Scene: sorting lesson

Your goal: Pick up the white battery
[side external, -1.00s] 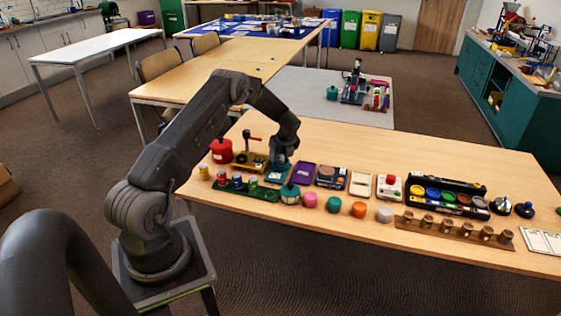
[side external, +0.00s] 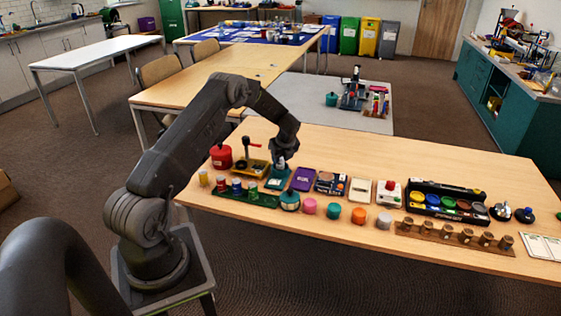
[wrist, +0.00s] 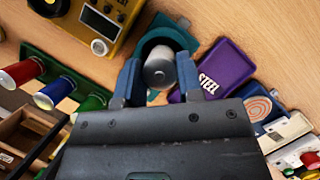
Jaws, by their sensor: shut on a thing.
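The white battery (wrist: 159,70) shows end-on between the two blue fingers of my gripper (wrist: 157,80) in the wrist view. My gripper is shut on it. In the side view my gripper (side external: 281,160) is at the table's far-left part, and the pale battery shows small below the wrist. A teal container (wrist: 183,40) lies behind the battery in the wrist view. It also shows under my gripper in the side view (side external: 276,183). I cannot tell the exact gap between battery and container. The dark gripper body hides the lower middle of the wrist view.
A purple box marked STEEL (wrist: 222,66) lies close to the right of the container. A yellow device (wrist: 112,22) stands to the left. Several coloured cylinders (side external: 236,187) stand in a green rack in front. The table (side external: 420,160) is clear toward its back.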

